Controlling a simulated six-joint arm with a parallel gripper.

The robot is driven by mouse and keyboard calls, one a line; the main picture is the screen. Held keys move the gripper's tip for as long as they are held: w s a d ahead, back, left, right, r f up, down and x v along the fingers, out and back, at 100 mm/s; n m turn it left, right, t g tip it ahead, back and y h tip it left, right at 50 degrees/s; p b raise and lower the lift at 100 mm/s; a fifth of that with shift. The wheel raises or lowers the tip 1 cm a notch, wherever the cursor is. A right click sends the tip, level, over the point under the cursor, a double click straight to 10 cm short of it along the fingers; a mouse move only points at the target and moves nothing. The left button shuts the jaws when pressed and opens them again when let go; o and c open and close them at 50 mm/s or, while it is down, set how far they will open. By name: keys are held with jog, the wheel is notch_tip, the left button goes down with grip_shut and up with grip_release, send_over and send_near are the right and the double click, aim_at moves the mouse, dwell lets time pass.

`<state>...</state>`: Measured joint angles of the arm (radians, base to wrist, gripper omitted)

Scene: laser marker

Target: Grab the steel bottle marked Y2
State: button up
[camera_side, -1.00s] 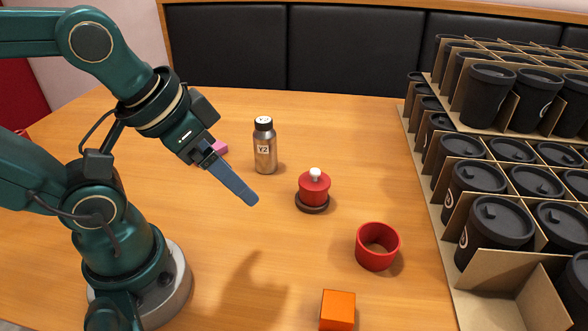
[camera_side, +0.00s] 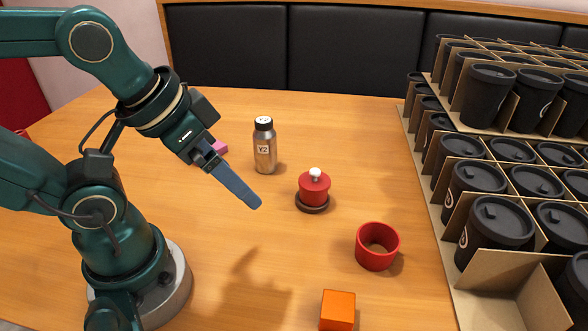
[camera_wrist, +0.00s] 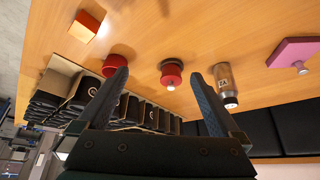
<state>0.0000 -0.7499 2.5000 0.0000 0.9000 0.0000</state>
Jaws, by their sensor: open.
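The steel bottle marked Y2 (camera_side: 265,150) stands upright on the wooden table, with a black cap and a white label. It also shows in the wrist view (camera_wrist: 226,82), beyond the right finger. My gripper (camera_side: 258,205) is above the table, to the left of the red pot with a white knob and nearer the camera than the bottle. In the wrist view the two fingers of my gripper (camera_wrist: 158,80) are spread wide with nothing between them. The gripper is apart from the bottle.
A red pot with a white knob (camera_side: 314,187) stands right of the bottle. A pink item (camera_side: 219,147) lies left of the bottle. Cardboard racks (camera_side: 437,215) of black cups fill the right side.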

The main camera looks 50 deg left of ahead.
aim_at(261, 131)
jog(key=w+a+f+n+y, duration=0.1)
jog(key=w+a+f+n, duration=0.1)
jog(key=w+a, duration=0.3)
jog(key=w+a+f+n+g+y, duration=0.1)
jog(key=w+a+f+n, duration=0.1)
jog(key=w+a, duration=0.3)
jog(key=w+a+f+n+g+y, duration=0.1)
jog(key=w+a+f+n, duration=0.2)
jog(key=a, duration=0.5)
jog(key=shift+w+n, duration=0.6)
jog(key=shift+w, duration=0.6)
jog(key=shift+w+a+f, duration=0.15)
jog(key=shift+a+f, duration=0.2)
jog(key=shift+x, duration=2.35)
jog(key=c, duration=1.5)
jog(key=shift+c, duration=0.2)
